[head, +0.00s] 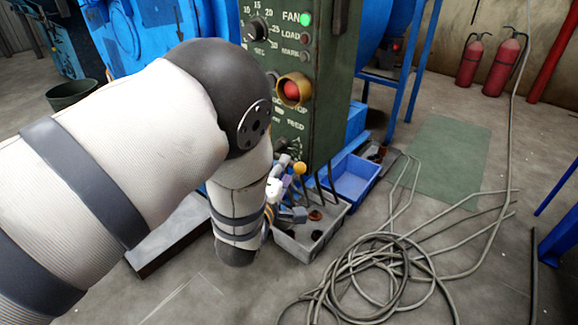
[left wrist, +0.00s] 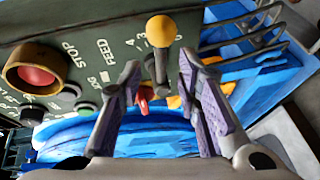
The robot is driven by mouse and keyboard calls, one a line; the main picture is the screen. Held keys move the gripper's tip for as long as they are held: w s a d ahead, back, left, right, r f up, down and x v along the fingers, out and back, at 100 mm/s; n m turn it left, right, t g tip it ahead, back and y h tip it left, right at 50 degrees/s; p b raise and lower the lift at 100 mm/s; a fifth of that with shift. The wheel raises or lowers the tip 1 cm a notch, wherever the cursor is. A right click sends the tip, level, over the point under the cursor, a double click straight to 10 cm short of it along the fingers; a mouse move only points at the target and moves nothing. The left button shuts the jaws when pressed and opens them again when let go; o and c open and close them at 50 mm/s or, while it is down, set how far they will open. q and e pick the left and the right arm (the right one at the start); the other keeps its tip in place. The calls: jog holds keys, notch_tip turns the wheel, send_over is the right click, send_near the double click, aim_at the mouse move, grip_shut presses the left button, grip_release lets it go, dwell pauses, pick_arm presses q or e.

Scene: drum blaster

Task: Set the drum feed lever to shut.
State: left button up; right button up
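The feed lever has a yellow ball knob (head: 299,168) and sits low on the green control panel (head: 322,95), near the word FEED. In the left wrist view the knob (left wrist: 161,29) and its grey stem stand between and just beyond my left gripper's fingertips (left wrist: 160,68). The purple-padded fingers are spread apart, with a visible gap on both sides of the stem. In the head view my left gripper (head: 287,180) is small and partly hidden by my own forearm. I cannot read which mark the lever points to. My right gripper is not in view.
A red stop button in a yellow collar (head: 292,90) sits above the lever. Grey (head: 310,240) and blue (head: 355,180) bins stand on the floor below. A coiled cable (head: 375,270) lies at right. Dark curved bars (left wrist: 255,22) pass close to the lever.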

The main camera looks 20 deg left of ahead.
pick_arm(q)
jog(key=w, duration=0.2)
jog(key=w+f+b, duration=0.1)
jog(key=w, duration=0.1)
jog(key=shift+w+a, duration=0.1)
jog(key=shift+w, duration=0.5)
jog(key=shift+r, duration=0.1)
jog(key=shift+c, duration=0.3)
grip_shut()
